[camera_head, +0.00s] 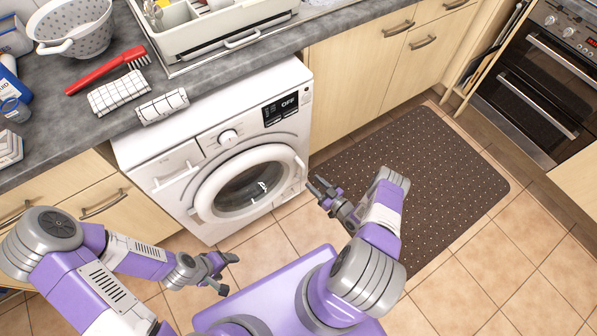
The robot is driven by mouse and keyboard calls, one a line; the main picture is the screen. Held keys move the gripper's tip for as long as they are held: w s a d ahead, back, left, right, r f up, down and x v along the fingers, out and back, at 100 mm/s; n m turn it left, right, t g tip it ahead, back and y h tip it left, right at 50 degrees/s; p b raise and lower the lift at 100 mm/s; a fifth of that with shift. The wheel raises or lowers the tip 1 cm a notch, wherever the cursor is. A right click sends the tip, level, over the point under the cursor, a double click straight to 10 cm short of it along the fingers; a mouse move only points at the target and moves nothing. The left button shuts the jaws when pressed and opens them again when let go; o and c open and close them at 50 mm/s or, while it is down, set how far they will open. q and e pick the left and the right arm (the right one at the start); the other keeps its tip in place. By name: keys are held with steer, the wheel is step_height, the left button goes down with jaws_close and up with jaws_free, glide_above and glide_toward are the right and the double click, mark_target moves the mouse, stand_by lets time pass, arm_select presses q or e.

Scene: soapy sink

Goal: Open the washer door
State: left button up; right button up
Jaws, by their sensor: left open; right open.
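The white washer (179,142) stands under the counter in the middle of the camera_head view. Its round door (207,196) looks closed, with dark glass (250,189) in the middle. A dial (228,137) and a display (284,107) reading OFF sit above the door. My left gripper (222,275) is open and empty, in front of and below the washer, apart from it. My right gripper (318,188) is open and empty, to the right of the door and apart from it.
A dark dotted mat (440,170) lies on the tiled floor (480,285) at the right. An oven (545,85) stands at the far right. The counter (60,135) above the washer holds a red brush (95,78), folded cloths (118,93) and a colander (88,40).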

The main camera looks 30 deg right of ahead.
mark_target(303, 173)
steer(key=b+x, duration=0.1)
steer(key=x, duration=0.6)
steer(key=shift+w+b, duration=0.1)
steer(key=shift+b, duration=0.2)
jaws_close()
